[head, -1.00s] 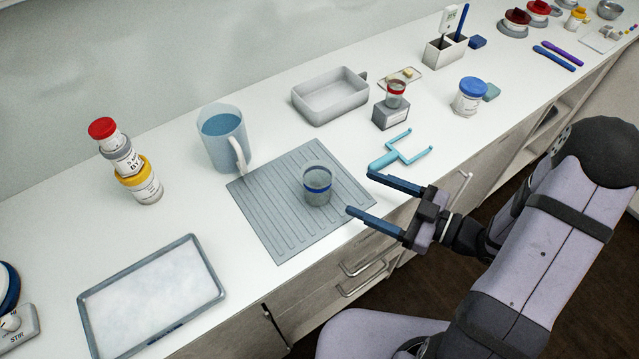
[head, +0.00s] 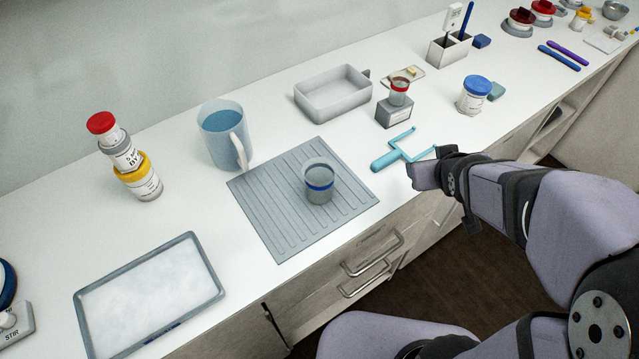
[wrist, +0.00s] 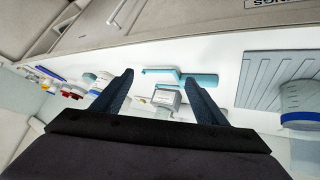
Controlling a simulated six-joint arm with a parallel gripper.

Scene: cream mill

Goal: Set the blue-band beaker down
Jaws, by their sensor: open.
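The blue-band beaker (head: 319,186) stands upright on the grey ribbed mat (head: 270,215). It is clear, with a blue band around it. It also shows at the right edge of the wrist view (wrist: 300,100), partly cut off. My gripper (wrist: 160,92) is open and empty in the wrist view, its two dark blue fingers apart. In the head view the fingers are hidden behind my arm, which is to the right of the mat and apart from the beaker.
A teal forked tool (head: 390,158) lies right of the mat. A blue-filled jug (head: 222,140) and grey tub (head: 333,95) stand behind. A red-banded cup sits on a grey block (head: 394,113). Stacked jars (head: 138,175) and a white-filled tray (head: 150,295) are to the left.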

